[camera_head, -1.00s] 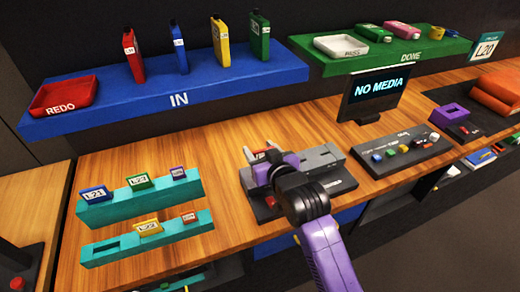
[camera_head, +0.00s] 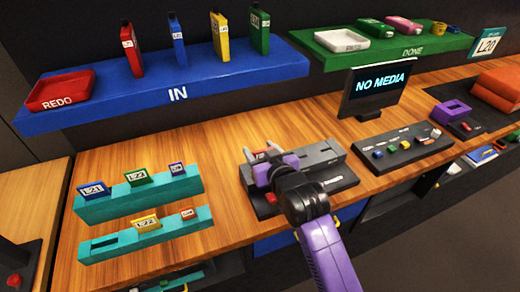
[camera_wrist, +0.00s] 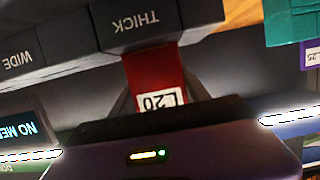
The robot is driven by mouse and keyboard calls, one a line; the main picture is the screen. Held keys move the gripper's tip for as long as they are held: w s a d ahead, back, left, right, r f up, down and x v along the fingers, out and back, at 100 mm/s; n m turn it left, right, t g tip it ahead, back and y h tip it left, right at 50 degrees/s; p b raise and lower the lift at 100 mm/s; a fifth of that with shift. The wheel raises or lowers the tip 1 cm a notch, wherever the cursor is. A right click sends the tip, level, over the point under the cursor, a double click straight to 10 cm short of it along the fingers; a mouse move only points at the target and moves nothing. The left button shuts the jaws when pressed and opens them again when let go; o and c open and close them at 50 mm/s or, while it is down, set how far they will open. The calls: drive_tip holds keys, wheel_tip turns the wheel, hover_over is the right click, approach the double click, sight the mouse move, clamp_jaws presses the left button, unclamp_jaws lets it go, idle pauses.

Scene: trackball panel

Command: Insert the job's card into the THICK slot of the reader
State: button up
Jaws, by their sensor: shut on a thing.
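My gripper (camera_wrist: 155,90) is shut on a red card (camera_wrist: 150,68) labelled L20. In the wrist view the card's far end meets the block marked THICK (camera_wrist: 150,28) on the reader; I cannot tell whether it is inside the slot or only against it. A block marked WIDE (camera_wrist: 20,60) is beside it. In the head view my gripper (camera_head: 262,160) is at the left part of the grey reader (camera_head: 322,158), and the card is mostly hidden there. The screen (camera_head: 372,90) reads NO MEDIA. A sign (camera_head: 487,42) at the far right reads L20.
Two teal racks (camera_head: 138,240) with several labelled cards stand at the left. A button panel (camera_head: 402,150) and a purple holder (camera_head: 453,112) are to the right. Behind are the blue IN shelf (camera_head: 230,82) and green DONE shelf (camera_head: 440,48). Bare wood lies between racks and reader.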

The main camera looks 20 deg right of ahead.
drive_tip(key=shift+f+b, duration=1.05)
drive_tip(key=shift+f, duration=0.55)
drive_tip(key=shift+f, duration=0.15)
drive_tip(key=o, duration=1.3)
drive_tip(key=shift+o, duration=1)
drive_tip(key=shift+f, duration=0.1)
drive_tip(key=shift+s+f, duration=0.1)
drive_tip(key=v, duration=0.7)
drive_tip(key=shift+s+r+b, duration=0.25)
drive_tip(key=shift+r+b, duration=0.15)
drive_tip(key=shift+r, duration=0.15)
drive_tip(key=shift+r, duration=0.15)
